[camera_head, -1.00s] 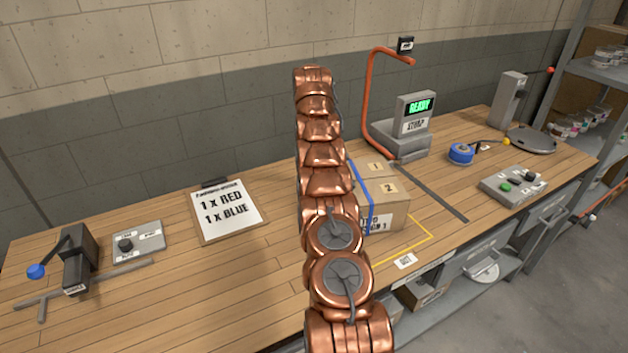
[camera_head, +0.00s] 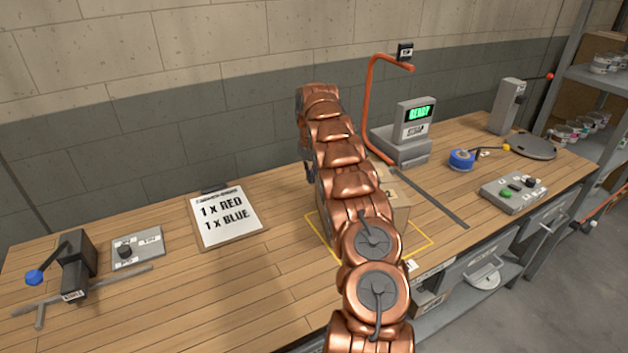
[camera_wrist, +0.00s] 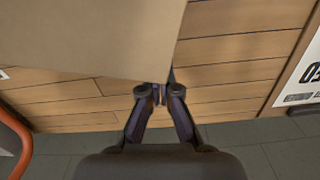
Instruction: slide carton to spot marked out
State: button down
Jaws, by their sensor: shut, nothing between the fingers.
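The brown cardboard carton (camera_head: 399,212) stands on the bench, mostly hidden behind my arm in the head view. The yellow marked outline (camera_head: 425,249) shows on both sides of my arm, and the carton appears to stand within it. How exactly they line up is hidden. In the wrist view, a plain face of the carton (camera_wrist: 90,38) fills the upper left. My gripper (camera_wrist: 160,92) is shut and empty, with its fingertips at the carton's lower edge near a corner. I cannot tell whether they touch it. The head view mostly hides the gripper.
A clipboard (camera_head: 226,216) lies left of the carton. The grey display unit (camera_head: 402,147) and orange pole (camera_head: 371,110) stand behind it. A dark strip (camera_head: 430,198) runs along the right.

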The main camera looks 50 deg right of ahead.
aim_at(316, 183)
jog(key=shift+s+a+p, duration=0.2)
jog(key=shift+s+a, duration=0.05)
jog(key=shift+s, duration=0.35)
jog(key=shift+s+a+p, duration=0.2)
jog(key=shift+s, duration=0.35)
jog(key=shift+s+f, duration=0.1)
jog(key=shift+s, duration=0.05)
jog(key=shift+s+a+f+b, duration=0.2)
jog(key=shift+s+b, duration=0.25)
jog(key=shift+b, duration=0.4)
jog(key=shift+s+a+r+b, duration=0.1)
jog(key=shift+s+a+b, duration=0.2)
jog(key=shift+s+b, duration=0.4)
jog(key=shift+s+a+r+b, duration=0.1)
jog(key=shift+s+a+b, duration=0.2)
jog(key=shift+s+b, duration=0.4)
jog(key=shift+w, duration=0.1)
